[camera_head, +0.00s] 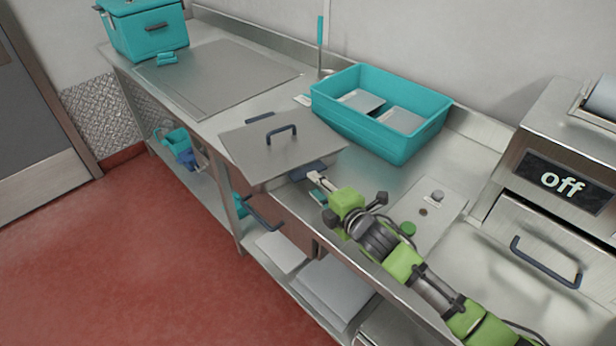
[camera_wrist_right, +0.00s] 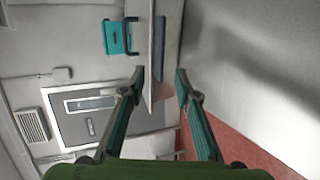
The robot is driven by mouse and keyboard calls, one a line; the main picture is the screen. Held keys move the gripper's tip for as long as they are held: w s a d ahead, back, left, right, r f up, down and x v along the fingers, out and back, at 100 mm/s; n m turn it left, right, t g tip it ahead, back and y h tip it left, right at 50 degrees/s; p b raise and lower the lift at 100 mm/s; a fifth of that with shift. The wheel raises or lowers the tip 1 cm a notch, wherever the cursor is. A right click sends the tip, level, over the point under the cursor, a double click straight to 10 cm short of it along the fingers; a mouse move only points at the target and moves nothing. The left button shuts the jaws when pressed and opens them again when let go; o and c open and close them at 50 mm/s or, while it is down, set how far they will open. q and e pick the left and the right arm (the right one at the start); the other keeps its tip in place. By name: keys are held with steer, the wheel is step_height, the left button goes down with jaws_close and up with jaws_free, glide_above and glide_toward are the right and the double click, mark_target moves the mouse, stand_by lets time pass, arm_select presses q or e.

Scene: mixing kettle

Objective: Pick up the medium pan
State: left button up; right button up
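A flat grey metal pan or lid with a dark handle (camera_head: 278,140) lies at the counter's front edge, its near part overhanging; I cannot tell whether it is the medium pan. My right gripper (camera_head: 317,178) is just beyond its near right corner, pointing towards it. In the right wrist view the two fingers of my right gripper (camera_wrist_right: 160,76) are spread apart. A thin grey plate edge (camera_wrist_right: 158,50) shows between them, with no clear contact. My left gripper is not in view.
A teal bin (camera_head: 350,120) with grey pieces inside stands behind the gripper. A teal box (camera_head: 145,28) is at the far left. Grey trays (camera_head: 330,290) sit on the lower shelf. A machine marked "off" (camera_head: 565,182) is at right. The red floor (camera_head: 130,260) is clear.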

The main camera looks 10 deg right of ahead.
mark_target(305, 177)
steer(key=shift+x, duration=3.05)
jaws_close()
